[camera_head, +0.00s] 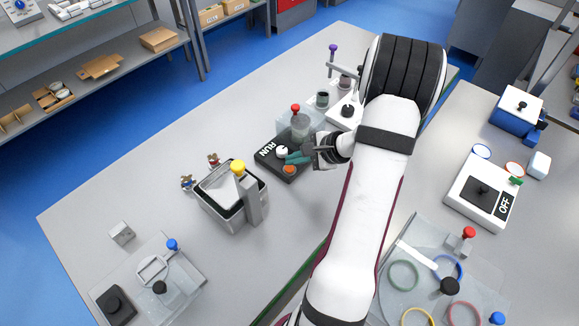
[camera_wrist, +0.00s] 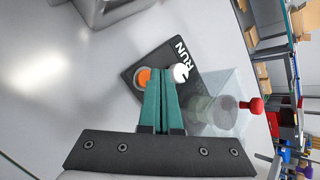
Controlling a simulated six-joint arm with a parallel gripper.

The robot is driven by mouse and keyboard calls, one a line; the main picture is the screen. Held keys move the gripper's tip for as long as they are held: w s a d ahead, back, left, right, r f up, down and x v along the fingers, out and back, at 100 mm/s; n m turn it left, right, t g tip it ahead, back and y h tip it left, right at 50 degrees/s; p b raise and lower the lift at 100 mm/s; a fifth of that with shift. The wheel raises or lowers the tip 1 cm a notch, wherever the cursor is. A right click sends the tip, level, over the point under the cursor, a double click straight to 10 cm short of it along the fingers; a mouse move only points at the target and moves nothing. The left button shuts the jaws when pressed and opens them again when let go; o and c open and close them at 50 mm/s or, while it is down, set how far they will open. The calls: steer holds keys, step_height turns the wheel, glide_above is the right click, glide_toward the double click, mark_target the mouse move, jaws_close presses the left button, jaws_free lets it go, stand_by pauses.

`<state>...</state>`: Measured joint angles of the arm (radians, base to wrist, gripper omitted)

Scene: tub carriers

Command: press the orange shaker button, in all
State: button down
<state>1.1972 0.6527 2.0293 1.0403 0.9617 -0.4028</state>
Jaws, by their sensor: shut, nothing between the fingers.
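The orange shaker button (camera_head: 289,169) sits on a black base (camera_head: 268,157) marked RUN, beside a white knob (camera_head: 282,151). In the wrist view the orange button (camera_wrist: 142,77) shows just left of my fingertips, partly hidden behind them, with the white knob (camera_wrist: 181,72) on the right. My gripper (camera_head: 287,158) has its teal fingers shut together with nothing between them. In the wrist view my gripper (camera_wrist: 161,72) points between the button and the knob. I cannot tell whether the tips touch anything or how high above the base they are.
A clear box with a red knob (camera_head: 295,108) stands right behind the black base; its red knob also shows in the wrist view (camera_wrist: 256,106). A grey tub with a yellow-topped post (camera_head: 238,167) stands to the left. The table front between them is clear.

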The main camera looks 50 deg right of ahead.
mark_target(293, 169)
steer(key=shift+r, duration=2.55)
steer(key=shift+w, duration=0.1)
steer(key=w+a+r+n+g, duration=0.1)
steer(key=w+a+r+n, duration=0.4)
steer(key=a+n, duration=0.15)
steer(key=s+a+r+n+g+y, duration=0.1)
steer(key=a+r+n, duration=0.15)
steer(key=a, duration=0.55)
steer(key=a+r+n+g+y, duration=0.1)
steer(key=a+r+n+g, duration=0.15)
steer(key=a, duration=0.45)
steer(key=s+a+f+n+g+h, duration=0.1)
steer(key=s+a+n+g, duration=0.1)
steer(key=s+a, duration=0.4)
steer(key=s+a+f+n+g+h, duration=0.1)
steer(key=s+a+n, duration=0.4)
steer(key=s, duration=0.9)
steer(key=shift+s+a+g, duration=0.15)
steer(key=shift+a+g, duration=0.3)
steer(key=shift+g, duration=0.4)
